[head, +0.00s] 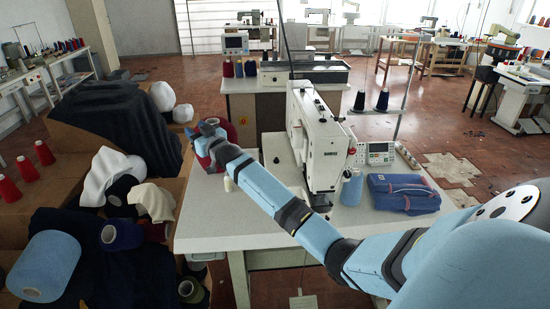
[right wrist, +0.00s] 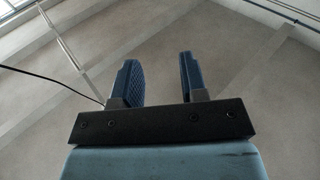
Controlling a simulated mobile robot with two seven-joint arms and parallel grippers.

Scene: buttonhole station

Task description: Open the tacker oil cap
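The white tacker (head: 322,145), a sewing machine, stands upright near the middle of the light-topped table (head: 225,222). I cannot make out its oil cap at this size. My right arm reaches from the lower right across the front of the tacker. My right gripper (head: 207,128) is at the table's left side, left of and apart from the tacker. In the right wrist view the right gripper (right wrist: 158,75) is open and empty, its two dark blue fingers apart against the ceiling. My left gripper is not in view.
A control box (head: 375,153), a light blue thread cone (head: 352,188) and a folded blue garment (head: 403,194) are right of the tacker. A small cream bottle (head: 228,184) stands left of it. Fabric and yarn rolls crowd the left. The table's front left is clear.

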